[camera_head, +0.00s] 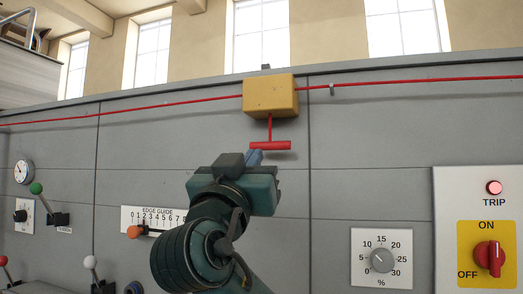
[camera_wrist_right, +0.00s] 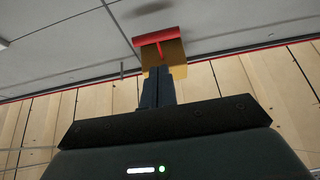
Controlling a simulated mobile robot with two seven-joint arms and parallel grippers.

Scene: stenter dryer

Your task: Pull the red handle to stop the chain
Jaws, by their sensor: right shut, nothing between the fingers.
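The red T-shaped handle (camera_head: 270,145) hangs on a short red stem below a yellow box (camera_head: 270,96) on the grey machine panel. My right gripper (camera_head: 254,157) is just below the handle's crossbar, near its left half; I cannot tell whether it touches. In the right wrist view the handle (camera_wrist_right: 160,36) shows beyond the tips of the two dark fingers (camera_wrist_right: 158,72), which are together with nothing between them. The yellow box (camera_wrist_right: 178,58) is partly hidden behind the fingers there. My left gripper is not in view.
A red cord (camera_head: 420,82) runs along the panel through the yellow box. To the right are a percent dial (camera_head: 382,259), a lit red TRIP lamp (camera_head: 494,188) and an ON/OFF switch (camera_head: 489,256). To the left are an edge guide scale (camera_head: 153,219) and a green-knobbed lever (camera_head: 37,188).

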